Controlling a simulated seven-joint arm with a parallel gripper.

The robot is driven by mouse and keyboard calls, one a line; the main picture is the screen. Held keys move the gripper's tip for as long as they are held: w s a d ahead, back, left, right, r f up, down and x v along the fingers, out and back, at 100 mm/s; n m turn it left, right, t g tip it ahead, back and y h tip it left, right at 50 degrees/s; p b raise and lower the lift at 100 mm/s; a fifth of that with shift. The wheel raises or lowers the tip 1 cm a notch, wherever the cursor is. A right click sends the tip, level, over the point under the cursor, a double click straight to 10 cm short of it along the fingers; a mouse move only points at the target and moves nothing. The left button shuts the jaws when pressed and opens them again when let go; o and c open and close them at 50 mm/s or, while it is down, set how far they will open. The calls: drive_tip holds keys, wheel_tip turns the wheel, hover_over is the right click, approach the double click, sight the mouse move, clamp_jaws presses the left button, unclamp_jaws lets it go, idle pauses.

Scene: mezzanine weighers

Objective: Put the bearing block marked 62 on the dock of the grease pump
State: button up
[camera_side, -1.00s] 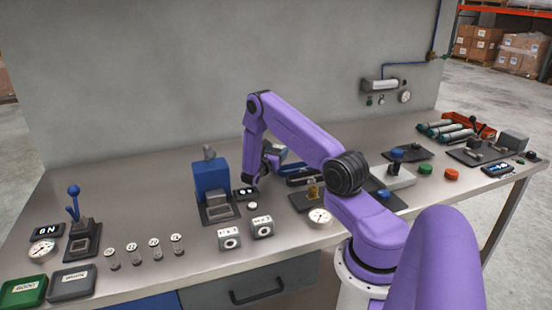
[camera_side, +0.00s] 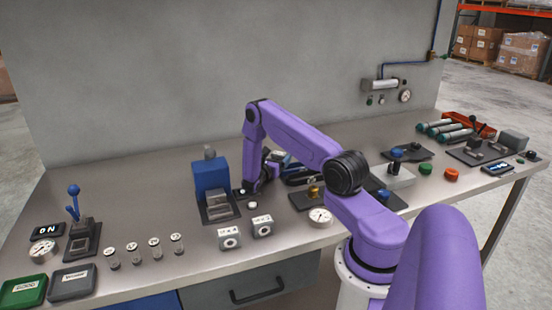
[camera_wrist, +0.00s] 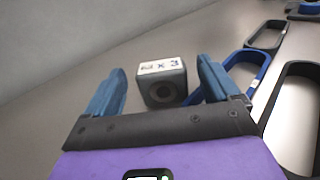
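A dark grey bearing block (camera_wrist: 162,88) with a round bore and a white label sits between and just beyond my fingertips in the wrist view. Its label ends in "3"; the first characters are blurred. My gripper (camera_wrist: 162,72) is open, with a blue finger on each side of the block and no clear contact. In the side view my gripper is low behind my forearm, and that block is hidden. Two other labelled blocks, left (camera_side: 229,238) and right (camera_side: 262,226), stand at the front; their labels are unreadable. A blue machine (camera_side: 211,176), seemingly the grease pump, has a grey dock (camera_side: 221,207) in front.
Blue and black loop-shaped parts lie right of my gripper, one blue loop (camera_wrist: 247,72) close to the right finger. A gauge (camera_side: 320,216), several small vials (camera_side: 155,247) and a lever device (camera_side: 80,238) stand along the bench. A wall rises behind.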

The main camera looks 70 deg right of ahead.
sight(277, 155)
drive_tip(key=shift+r, duration=0.1)
